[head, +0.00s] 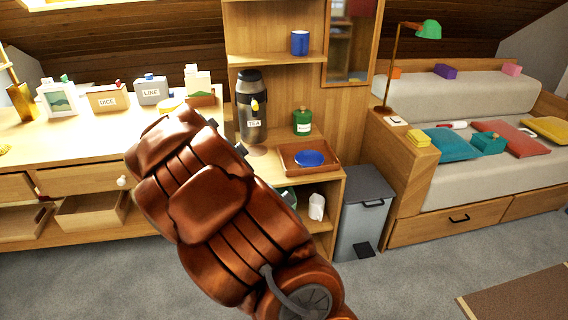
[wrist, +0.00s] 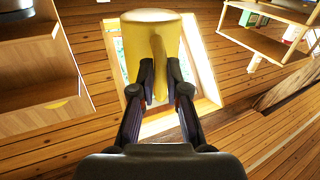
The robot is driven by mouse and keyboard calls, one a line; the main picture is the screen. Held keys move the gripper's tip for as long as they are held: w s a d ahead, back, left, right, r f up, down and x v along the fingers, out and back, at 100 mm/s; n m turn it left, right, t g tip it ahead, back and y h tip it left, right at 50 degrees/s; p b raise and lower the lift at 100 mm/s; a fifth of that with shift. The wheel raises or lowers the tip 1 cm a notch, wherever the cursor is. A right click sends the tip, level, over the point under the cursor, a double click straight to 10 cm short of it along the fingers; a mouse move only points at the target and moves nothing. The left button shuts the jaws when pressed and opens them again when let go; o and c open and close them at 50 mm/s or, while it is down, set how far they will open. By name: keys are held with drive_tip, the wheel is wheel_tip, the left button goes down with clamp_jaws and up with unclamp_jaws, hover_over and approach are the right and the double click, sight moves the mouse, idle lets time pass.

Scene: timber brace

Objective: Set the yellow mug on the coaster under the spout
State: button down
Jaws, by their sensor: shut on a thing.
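My gripper (wrist: 160,85) is shut on the yellow mug (wrist: 135,40) in the wrist view, with the mug's handle between the fingers. In the head view my arm hides the gripper. A yellow patch (head: 171,104) shows just above my arm there, and I cannot tell if it is the mug. The dark, silvery tea urn (head: 250,118) with a TEA label and a yellow tap as its spout (head: 254,105) stands on the wooden unit, right of my arm. A round coaster (head: 255,150) lies below the spout, partly hidden, with no mug visible on it.
A blue mug (head: 299,42) sits on the shelf above. Labelled boxes line the desk at left. A grey bin (head: 364,215) stands on the floor.

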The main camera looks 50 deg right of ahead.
drive_tip(key=s+d+f+m+g+h+b, duration=0.1)
drive_tip(key=s+d+f+m+h+b, duration=0.1)
drive_tip(key=s+d+f+b, duration=0.65)
drive_tip(key=s+d+f+m+h+b, duration=0.15)
drive_tip(key=s+d+f+b, duration=0.45)
drive_tip(key=d+f+b, duration=0.6)
drive_tip(key=b, duration=0.3)
hover_over(270, 172)
drive_tip(key=shift+s+a+f+n, duration=0.15)
drive_tip(key=shift+s+a+f, duration=0.1)
drive_tip(key=shift+f, duration=0.35)
drive_tip(key=shift+s+a+f+n, duration=0.1)
drive_tip(key=shift+s+a+f, duration=0.1)
drive_tip(key=shift+f, duration=0.4)
drive_tip(key=shift+w+d+r, duration=0.1)
drive_tip(key=shift+w+d, duration=0.35)
drive_tip(key=shift+d, duration=0.05)
wheel_tip(270, 172, down, 4)
drive_tip(key=b, duration=0.2)
drive_tip(key=shift+d+r+b, duration=0.1)
drive_tip(key=shift+b, duration=0.3)
drive_tip(key=shift+r, duration=0.1)
drive_tip(key=c, duration=1.2)
unclamp_jaws()
